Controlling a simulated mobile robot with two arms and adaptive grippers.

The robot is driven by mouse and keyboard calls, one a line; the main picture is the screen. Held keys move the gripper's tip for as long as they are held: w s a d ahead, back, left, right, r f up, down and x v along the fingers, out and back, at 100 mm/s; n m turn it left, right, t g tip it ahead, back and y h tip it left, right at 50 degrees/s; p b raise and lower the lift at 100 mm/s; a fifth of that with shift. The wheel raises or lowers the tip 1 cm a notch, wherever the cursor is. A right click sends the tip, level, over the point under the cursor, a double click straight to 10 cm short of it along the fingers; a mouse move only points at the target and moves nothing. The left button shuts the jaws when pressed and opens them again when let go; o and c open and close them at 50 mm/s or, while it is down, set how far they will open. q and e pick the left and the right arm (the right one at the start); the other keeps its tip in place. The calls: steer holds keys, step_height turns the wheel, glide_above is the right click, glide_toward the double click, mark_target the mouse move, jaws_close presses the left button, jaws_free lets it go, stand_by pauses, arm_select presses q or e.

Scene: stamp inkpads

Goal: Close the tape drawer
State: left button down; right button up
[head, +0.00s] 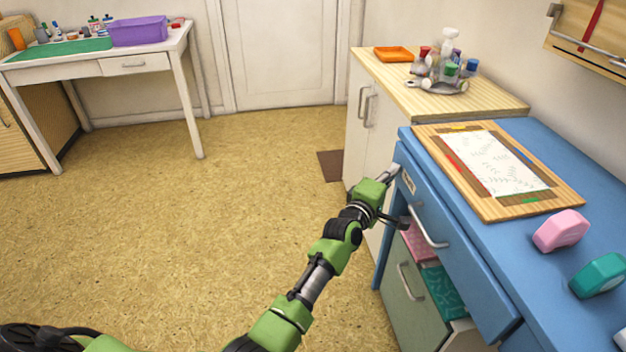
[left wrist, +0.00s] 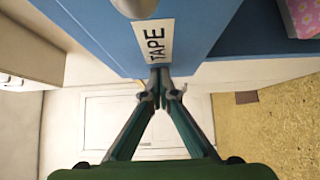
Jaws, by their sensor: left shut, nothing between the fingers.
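The tape drawer (head: 460,250) is the long blue drawer under the blue desk top, with a silver handle (head: 432,230). Its front stands out a little from the desk edge, clearest at the lower right end. In the left wrist view the drawer front (left wrist: 85,30) carries a white label (left wrist: 153,41) reading TAPE. My left gripper (head: 393,172) is at the far left end of the drawer front, beside the label. Its fingertips (left wrist: 160,84) are together and empty, at the label's edge; I cannot tell whether they touch. My right gripper is out of view.
Below, a pale green drawer (head: 410,300) stands open with pink and teal things inside. On the blue desk top (head: 555,155) are a wooden board (head: 450,165) with paper, a pink dispenser (head: 561,230) and a teal one (head: 598,275). Open floor (head: 200,220) lies left.

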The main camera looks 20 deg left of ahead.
arm_select(q)
steer(key=shift+w+d+r, duration=0.15)
steer(key=shift+w+d, duration=0.35)
steer(key=shift+d, duration=0.25)
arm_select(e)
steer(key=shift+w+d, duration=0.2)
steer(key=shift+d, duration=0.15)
arm_select(q)
steer(key=shift+d+r, duration=0.1)
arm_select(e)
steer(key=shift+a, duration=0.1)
